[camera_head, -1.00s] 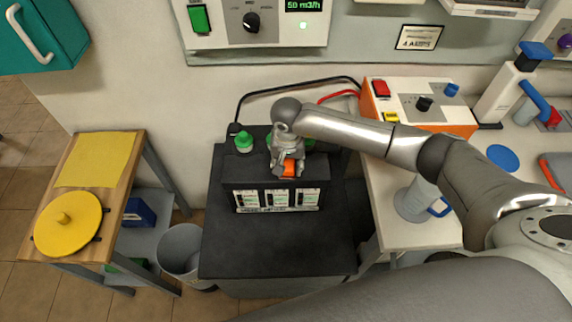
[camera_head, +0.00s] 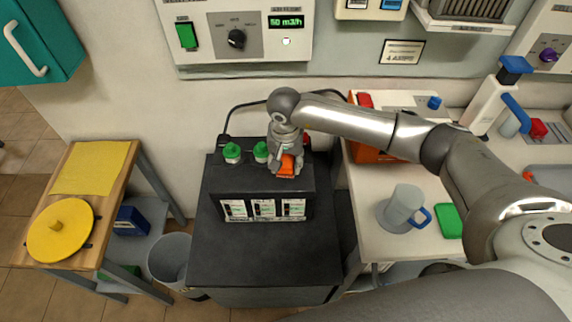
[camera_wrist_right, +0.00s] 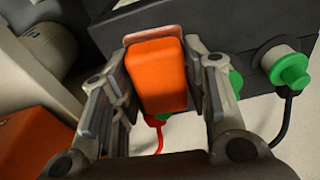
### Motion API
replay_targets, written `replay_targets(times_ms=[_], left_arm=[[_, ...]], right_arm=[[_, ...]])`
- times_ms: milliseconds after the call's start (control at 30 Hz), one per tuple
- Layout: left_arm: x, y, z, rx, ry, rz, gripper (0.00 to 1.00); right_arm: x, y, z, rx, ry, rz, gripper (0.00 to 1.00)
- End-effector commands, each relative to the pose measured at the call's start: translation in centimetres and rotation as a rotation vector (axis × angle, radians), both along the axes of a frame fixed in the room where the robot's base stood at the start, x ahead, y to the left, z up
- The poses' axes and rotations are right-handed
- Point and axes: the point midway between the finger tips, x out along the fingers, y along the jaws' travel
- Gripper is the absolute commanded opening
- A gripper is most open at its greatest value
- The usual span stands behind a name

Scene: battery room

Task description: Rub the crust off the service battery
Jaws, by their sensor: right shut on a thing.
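The service battery (camera_head: 240,180) is a dark box with pale labels on its front, standing on a black-topped stand. Two green-topped posts (camera_head: 232,153) show on the left of its top. My right gripper (camera_head: 287,166) is above the right part of the battery, shut on an orange block (camera_wrist_right: 158,75). In the right wrist view the block sits between both fingers, with a reddish layer at its far edge. A green fitting (camera_wrist_right: 293,70) with a black cable shows to the right there. Crust cannot be told apart clearly. Whether the block touches the battery is unclear. My left gripper is not in view.
A red cable (camera_wrist_right: 157,133) runs below the block. At right, a bench (camera_head: 375,240) bears a grey mug (camera_head: 403,205), a green block (camera_head: 448,221) and an orange-sided charger. At left stand a bin (camera_head: 172,258) and a wooden table with a yellow lid (camera_head: 60,235).

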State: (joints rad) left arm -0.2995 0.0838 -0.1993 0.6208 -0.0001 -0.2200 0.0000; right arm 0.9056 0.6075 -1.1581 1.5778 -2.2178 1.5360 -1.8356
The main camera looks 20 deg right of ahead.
Motion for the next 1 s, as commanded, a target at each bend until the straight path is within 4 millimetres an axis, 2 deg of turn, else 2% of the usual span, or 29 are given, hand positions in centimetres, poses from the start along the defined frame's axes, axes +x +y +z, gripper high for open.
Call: replay_targets(times_ms=[33,200,833,1000], left_arm=[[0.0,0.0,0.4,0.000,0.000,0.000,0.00],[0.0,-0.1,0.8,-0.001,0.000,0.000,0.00],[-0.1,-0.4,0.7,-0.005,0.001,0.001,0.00],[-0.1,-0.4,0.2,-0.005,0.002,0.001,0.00]], right_arm=[[0.1,0.0,0.8,0.000,-0.002,-0.001,0.20],[0.2,0.0,1.9,-0.001,-0.002,-0.007,0.20],[0.1,0.0,2.1,0.002,-0.002,-0.004,0.20],[-1.4,0.4,4.2,0.020,-0.008,0.055,0.20]])
